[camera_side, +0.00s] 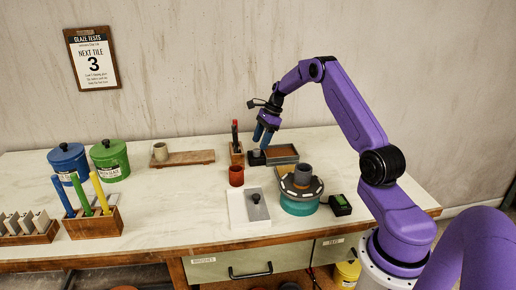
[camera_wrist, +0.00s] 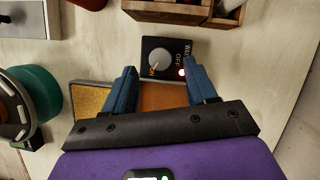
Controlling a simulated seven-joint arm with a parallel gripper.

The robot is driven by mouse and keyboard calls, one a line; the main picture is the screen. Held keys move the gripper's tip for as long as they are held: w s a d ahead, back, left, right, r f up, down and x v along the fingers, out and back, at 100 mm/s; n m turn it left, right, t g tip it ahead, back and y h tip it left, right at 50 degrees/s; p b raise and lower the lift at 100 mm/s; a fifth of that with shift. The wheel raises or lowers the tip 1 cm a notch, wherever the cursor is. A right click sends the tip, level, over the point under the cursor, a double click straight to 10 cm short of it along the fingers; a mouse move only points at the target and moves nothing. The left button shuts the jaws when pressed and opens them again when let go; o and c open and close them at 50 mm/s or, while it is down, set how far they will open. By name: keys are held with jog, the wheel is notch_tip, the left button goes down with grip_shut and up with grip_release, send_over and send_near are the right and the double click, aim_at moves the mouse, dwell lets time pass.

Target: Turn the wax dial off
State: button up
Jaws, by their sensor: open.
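The wax dial is a round grey knob (camera_wrist: 160,60) on a small black box (camera_wrist: 172,48) marked WAX and OFF, with a lit red light at its lower right. An orange mark sits at the knob's lower left; the pointer's exact setting is hard to read. In the side view the box (camera_side: 256,158) stands at the back of the table, left of a shallow metal tray. My gripper (camera_wrist: 160,72) is open and empty, its blue fingers apart near the box's lower corners in the wrist view. In the side view my gripper (camera_side: 263,137) points down just above the box.
The metal tray (camera_side: 282,153) with brown contents lies right beside the box. A wooden tool holder (camera_side: 237,154) stands to its left. A red cup (camera_side: 236,176) and a turquoise wheel (camera_side: 299,206) carrying a grey pot stand in front. Free table lies further left.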

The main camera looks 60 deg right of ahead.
aim_at(257, 150)
jog(key=shift+x, duration=1.85)
jog(key=c, duration=1)
jog(key=shift+c, duration=0.2)
